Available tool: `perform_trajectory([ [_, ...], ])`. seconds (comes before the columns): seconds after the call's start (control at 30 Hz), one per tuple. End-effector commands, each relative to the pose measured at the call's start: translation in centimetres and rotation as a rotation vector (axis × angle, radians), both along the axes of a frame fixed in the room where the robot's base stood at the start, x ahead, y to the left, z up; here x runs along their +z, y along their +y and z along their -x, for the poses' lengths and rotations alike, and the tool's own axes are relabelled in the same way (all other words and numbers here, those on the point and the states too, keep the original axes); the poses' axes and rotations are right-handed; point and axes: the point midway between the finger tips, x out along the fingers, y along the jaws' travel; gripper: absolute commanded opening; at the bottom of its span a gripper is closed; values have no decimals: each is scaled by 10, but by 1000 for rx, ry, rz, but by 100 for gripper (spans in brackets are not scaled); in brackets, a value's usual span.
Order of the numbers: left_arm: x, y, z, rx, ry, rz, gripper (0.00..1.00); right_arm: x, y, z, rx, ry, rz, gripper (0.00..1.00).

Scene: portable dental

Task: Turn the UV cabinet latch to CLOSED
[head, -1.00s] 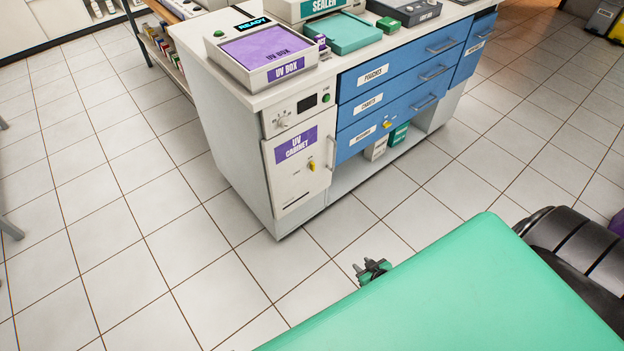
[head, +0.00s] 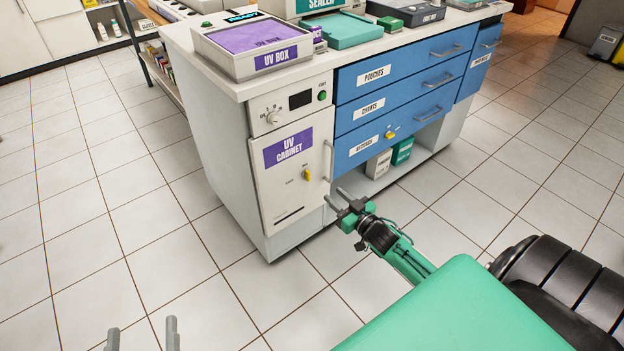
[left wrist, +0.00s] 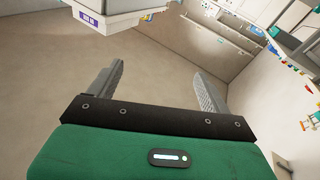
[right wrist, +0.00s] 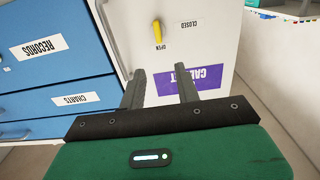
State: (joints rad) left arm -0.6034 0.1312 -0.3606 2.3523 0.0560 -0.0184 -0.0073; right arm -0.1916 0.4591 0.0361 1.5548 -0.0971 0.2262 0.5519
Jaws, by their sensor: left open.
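The white UV cabinet door (head: 290,205) faces me below the worktop and looks flush with its frame. Its yellow latch (head: 307,174) stands upright, its end at the OPEN label in the right wrist view (right wrist: 157,33); the CLOSED label lies to its side. My right gripper (head: 335,197) is open and empty, in front of the door's lower right and apart from the latch. Its fingers (right wrist: 160,82) point at the door in the right wrist view. My left gripper (head: 142,327) is open and empty at the bottom left; its spread fingers show in the left wrist view (left wrist: 158,70).
A grey vertical handle (head: 328,160) runs beside the latch. Blue drawers (head: 385,100) adjoin the cabinet on the right. The tiled floor at left is clear.

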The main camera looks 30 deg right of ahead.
Motion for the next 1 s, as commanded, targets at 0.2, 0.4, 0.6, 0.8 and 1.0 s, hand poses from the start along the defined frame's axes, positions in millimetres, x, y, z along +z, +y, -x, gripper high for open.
perform_trajectory([
  [0.2, 35, 11, -6, 36, -192, 45, 82, -1, 2, -39, -1, -2, 0, 33],
  [0.4, 69, 22, -4, 66, -381, 90, 82, -2, 5, -73, -2, 0, 1, 33],
  [0.6, 97, 31, 4, 90, -547, 131, 82, -2, 7, -100, -2, 1, 1, 33],
  [0.8, 112, 37, 11, 102, -640, 152, 82, -2, 8, -115, -2, 3, 0, 33],
  [1.0, 116, 38, 12, 103, -662, 157, 82, -1, 9, -118, -2, 3, 0, 33],
])
